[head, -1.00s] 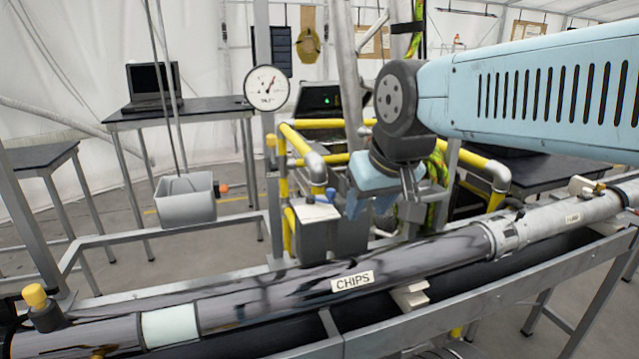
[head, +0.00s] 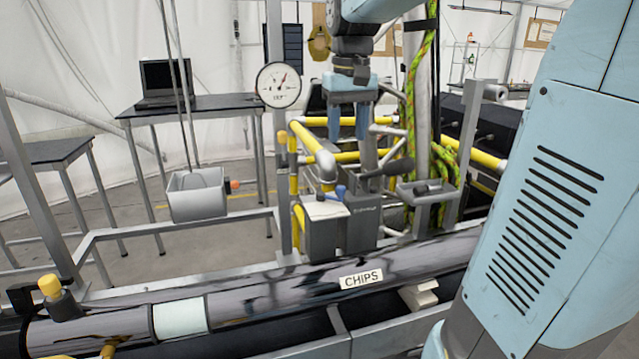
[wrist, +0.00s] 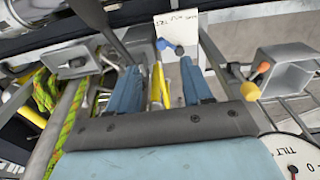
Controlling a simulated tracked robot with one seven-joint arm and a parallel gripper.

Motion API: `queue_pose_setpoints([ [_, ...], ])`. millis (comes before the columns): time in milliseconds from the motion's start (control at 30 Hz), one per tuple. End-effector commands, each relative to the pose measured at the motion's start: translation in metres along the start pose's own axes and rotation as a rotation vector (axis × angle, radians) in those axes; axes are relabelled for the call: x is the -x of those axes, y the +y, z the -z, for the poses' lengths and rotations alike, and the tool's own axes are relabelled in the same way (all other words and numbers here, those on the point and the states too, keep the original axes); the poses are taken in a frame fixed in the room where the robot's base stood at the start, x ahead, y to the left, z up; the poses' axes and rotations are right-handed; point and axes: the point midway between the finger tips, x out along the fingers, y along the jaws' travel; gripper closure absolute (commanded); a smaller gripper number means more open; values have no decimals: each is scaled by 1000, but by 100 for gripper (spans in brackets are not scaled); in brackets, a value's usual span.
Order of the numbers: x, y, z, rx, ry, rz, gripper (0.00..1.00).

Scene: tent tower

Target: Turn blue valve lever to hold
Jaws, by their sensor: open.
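The blue valve lever (head: 340,192) is small and sits on top of a grey box (head: 322,232) behind the long pipe. A white label plate (head: 323,210) lies beside it. In the wrist view the blue lever (wrist: 163,44) shows just beyond the fingertips, against the white plate (wrist: 177,32), whose lettering is too small to read surely. My gripper (head: 348,132) points down above the lever, with a clear gap between them. Its two light-blue fingers are apart and empty. The wrist view also shows my gripper (wrist: 160,65) open, with the lever roughly in line with the gap.
A black-handled lever (head: 388,168) stands right of the box. Yellow pipes (head: 318,150) run close behind and left of it. A round gauge (head: 279,85) and a hanging grey bin (head: 197,196) are at left. The pipe marked CHIPS (head: 250,292) crosses the front.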

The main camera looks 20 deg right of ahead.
Motion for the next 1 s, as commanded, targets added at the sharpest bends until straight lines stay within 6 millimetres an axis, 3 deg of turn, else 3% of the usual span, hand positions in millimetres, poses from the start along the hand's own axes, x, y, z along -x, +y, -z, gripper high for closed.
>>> queue_pose_setpoints([
  [200,1,2,27,0,-62,10,50],
  [433,-11,2,30,1,-73,11,50],
  [1000,-106,1,22,1,-73,11,50],
])
